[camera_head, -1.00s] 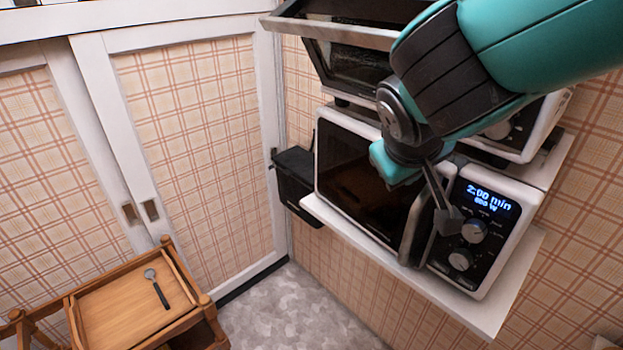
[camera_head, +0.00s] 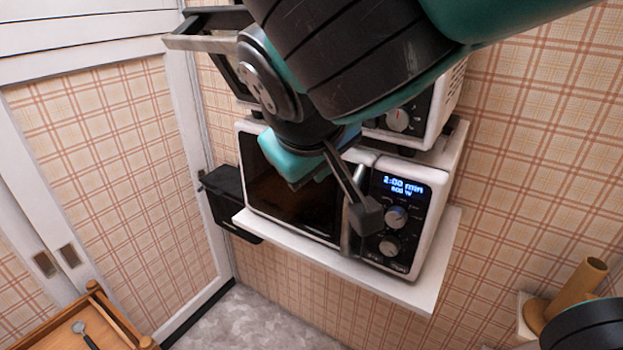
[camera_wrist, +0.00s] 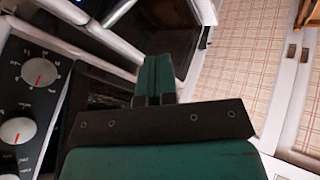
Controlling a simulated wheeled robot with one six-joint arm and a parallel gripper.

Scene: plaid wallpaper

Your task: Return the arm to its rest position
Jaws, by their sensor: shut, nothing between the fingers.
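My arm crosses the head view from the upper right, with my teal gripper (camera_head: 300,168) in front of the microwave's dark door. In the wrist view my gripper (camera_wrist: 155,68) is shut, its fingers together and nothing between them. The microwave (camera_head: 414,262) is white with a shut door and a lit display reading 2:00 min. The head view does not show clearly whether the gripper touches the door; the fingertips are hard to make out there.
An upper oven (camera_head: 448,105) stands above the microwave; its door handle (camera_head: 203,43) juts out and the door appears open. A shelf (camera_head: 425,290) carries the microwave. A black box (camera_head: 228,195) hangs left. A wooden trolley (camera_head: 115,325) with a spoon-like utensil (camera_head: 84,334) stands lower left.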

